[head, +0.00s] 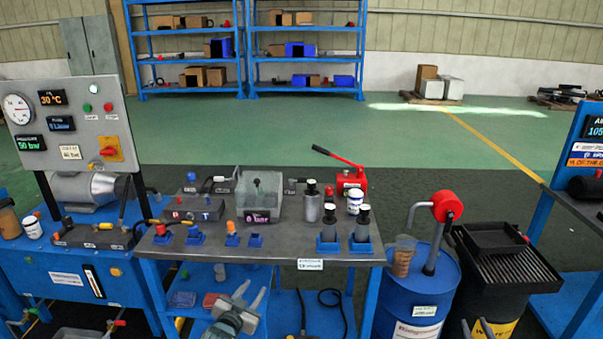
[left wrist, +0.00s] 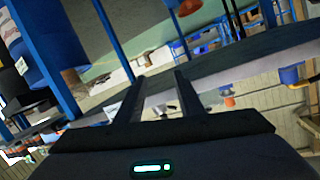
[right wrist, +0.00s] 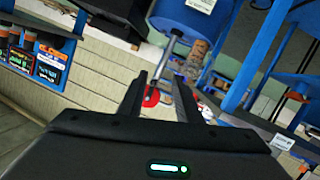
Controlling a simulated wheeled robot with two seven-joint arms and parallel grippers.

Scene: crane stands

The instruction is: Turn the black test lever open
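I cannot tell for sure which part is the black test lever. A red hand pump (head: 352,180) at the back of the middle bench has a long red lever with a black grip (head: 321,150), slanting up to the left. Small dark knobs also show on the valve block (head: 95,236) on the left bench, too small to make out. My left gripper (head: 251,294) is open and empty, low in front of the middle bench.
The middle bench (head: 290,249) holds a clear-covered unit (head: 259,197), dark cylinders and blue holders along its front. A gauge panel (head: 75,125) stands over the left bench. A blue drum (head: 415,290) and a black grated bin (head: 505,264) stand right of the middle bench.

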